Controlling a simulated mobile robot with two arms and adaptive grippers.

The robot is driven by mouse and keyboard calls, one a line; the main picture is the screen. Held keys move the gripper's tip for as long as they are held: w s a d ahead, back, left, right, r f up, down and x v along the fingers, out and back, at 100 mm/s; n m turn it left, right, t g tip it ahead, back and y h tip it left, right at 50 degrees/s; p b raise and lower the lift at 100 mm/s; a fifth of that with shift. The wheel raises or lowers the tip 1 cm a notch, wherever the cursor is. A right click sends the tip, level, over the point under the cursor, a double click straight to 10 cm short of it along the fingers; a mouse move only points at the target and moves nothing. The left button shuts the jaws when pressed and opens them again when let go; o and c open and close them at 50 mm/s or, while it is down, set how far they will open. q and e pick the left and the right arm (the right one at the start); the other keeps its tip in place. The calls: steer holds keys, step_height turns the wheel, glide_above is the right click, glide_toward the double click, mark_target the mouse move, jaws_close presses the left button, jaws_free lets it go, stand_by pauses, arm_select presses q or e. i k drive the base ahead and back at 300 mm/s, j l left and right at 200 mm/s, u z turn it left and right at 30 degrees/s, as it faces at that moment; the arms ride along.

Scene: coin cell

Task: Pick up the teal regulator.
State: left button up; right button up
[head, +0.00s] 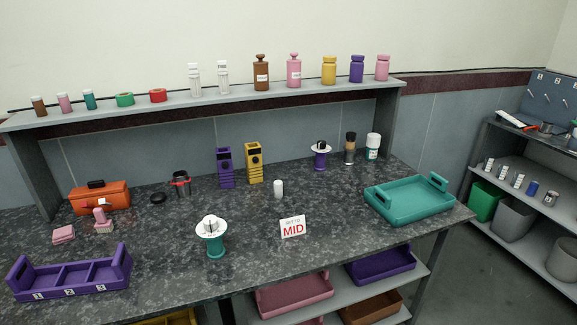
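The teal object with a round white top (215,246) stands upright on the dark speckled worktop, left of centre and near the front edge. It looks like the teal regulator. Small dark and pale parts sit on its white top, too small to make out. A similar purple object with a white top (320,158) stands farther back. Neither of my grippers shows in the head view.
A purple three-part tray (68,290) lies at the front left. A teal tray (408,213) lies at the right. A small white cylinder (278,189) and purple and yellow devices (254,163) stand behind. Worktop around the teal object is clear.

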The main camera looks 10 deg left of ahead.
mark_target(215, 250)
steer(key=j+u, duration=0.1)
steer(key=j, duration=0.7)
steer(key=i+j+u, duration=0.1)
steer(key=j, duration=0.75)
